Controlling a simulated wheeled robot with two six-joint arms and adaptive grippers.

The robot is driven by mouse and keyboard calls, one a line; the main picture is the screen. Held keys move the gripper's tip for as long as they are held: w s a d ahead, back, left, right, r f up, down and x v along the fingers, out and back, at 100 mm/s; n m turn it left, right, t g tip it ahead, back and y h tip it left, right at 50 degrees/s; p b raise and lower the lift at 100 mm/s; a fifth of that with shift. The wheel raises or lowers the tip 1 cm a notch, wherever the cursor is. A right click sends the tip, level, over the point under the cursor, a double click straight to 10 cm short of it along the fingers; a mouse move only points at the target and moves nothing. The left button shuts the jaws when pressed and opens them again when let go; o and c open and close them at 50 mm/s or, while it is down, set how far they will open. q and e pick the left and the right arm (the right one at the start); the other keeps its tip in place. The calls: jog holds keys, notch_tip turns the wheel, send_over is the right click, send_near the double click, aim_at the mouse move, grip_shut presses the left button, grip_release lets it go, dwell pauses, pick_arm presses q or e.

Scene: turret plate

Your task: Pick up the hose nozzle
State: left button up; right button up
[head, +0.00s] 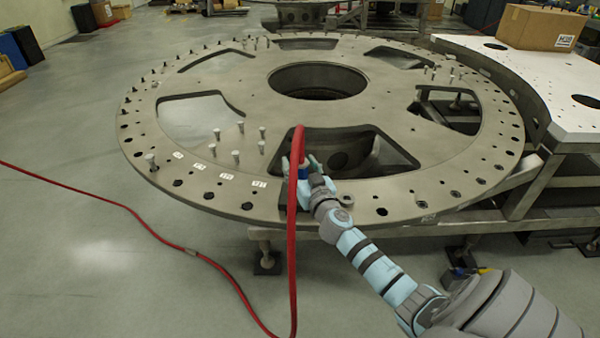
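The red hose (292,240) rises from the floor past the near edge of the turret plate and bends over at its top, just above the rim. My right gripper (298,171) is at the plate's near rim, right by the hose. The hose partly covers its fingers, so I cannot tell whether they are open or closed on anything. My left gripper is out of view.
The large round turret plate (235,70) has cutouts, rim holes and several upright pins. A grey side table (510,75) with a cardboard box (540,27) stands at right. The hose trails left across open floor (90,240).

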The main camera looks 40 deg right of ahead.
grip_shut()
dwell(0.3)
